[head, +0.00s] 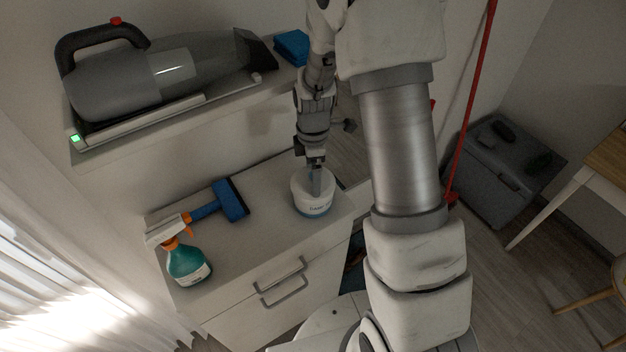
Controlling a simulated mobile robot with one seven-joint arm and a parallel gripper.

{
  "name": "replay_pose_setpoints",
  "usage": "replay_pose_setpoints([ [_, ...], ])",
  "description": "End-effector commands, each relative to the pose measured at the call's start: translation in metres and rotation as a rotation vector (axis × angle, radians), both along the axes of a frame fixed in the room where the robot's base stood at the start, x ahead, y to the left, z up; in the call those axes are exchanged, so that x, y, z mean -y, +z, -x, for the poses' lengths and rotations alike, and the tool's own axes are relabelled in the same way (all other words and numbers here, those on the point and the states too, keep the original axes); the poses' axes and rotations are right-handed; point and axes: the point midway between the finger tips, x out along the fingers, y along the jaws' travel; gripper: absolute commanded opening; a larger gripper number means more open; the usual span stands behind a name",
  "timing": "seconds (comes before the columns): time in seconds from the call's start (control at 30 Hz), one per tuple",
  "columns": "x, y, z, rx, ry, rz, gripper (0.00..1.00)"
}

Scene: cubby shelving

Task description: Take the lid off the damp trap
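The damp trap (317,210) is a small round tub with a white upper part, printed lettering on its side and a bluish base. It stands upright near the right end of the white cabinet top. Its white lid (301,182) appears to be on it. My gripper (315,186) points down at the lid from above, with a grey finger over the middle of it. The fingers overlap in this view, so their gap is hidden. I cannot tell whether they touch the lid.
A blue squeegee (231,200) and a teal spray bottle (187,262) are on the cabinet top (262,222), left of the damp trap. A grey handheld vacuum (160,75) and a blue cloth (292,46) are on the higher shelf behind. A red pole (473,95) stands right.

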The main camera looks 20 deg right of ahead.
Motion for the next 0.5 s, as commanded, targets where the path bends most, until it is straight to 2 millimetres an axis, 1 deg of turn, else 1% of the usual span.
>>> replay_pose_setpoints([
  [0.1, 0.0001, 0.0001, 0.0001, 0.000, 0.000, 0.000, 1.00],
  [0.17, 0.0001, 0.0002, 0.0001, 0.000, 0.000, 0.000, 0.89],
  [0.2, 0.0001, 0.0002, 0.0001, 0.000, 0.000, 0.000, 0.82],
  [0.37, 0.0002, 0.0000, 0.0002, 0.000, 0.000, 0.000, 0.53],
  [0.5, 0.0002, -0.0005, 0.0004, -0.001, -0.001, 0.000, 0.28],
])
